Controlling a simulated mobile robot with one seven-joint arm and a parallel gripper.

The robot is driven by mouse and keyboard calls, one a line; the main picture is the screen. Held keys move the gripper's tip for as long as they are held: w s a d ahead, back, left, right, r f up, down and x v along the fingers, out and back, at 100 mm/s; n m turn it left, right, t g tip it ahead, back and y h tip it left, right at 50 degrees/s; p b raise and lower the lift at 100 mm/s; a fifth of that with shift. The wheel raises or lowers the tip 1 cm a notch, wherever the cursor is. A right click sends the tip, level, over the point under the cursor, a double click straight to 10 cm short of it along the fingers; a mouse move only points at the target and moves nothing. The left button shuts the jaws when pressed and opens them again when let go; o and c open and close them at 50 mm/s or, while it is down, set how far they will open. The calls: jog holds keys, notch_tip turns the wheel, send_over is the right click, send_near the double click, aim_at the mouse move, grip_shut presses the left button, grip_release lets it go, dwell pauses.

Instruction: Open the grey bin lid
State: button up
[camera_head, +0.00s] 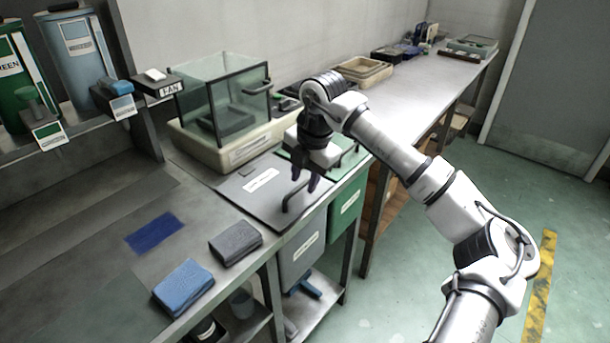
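The grey bin lid (240,187) lies flat and closed, level with the bench top, with a white label on it. Its dark bar handle (290,201) stands up near the front edge. The grey bin body (303,254) shows below the bench edge with a label on its front. My gripper (305,181) points down over the right part of the lid, close to the handle's far end. Its two dark purple fingers are apart with nothing seen between them. I cannot tell whether a finger touches the handle.
A green bin (346,206) with its own green lid adjoins on the right, partly behind my gripper. A glass-walled box (222,95) in a cream tray (184,143) stands behind the lid.

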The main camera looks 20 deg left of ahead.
grip_shut()
jog(key=shift+r, duration=0.15)
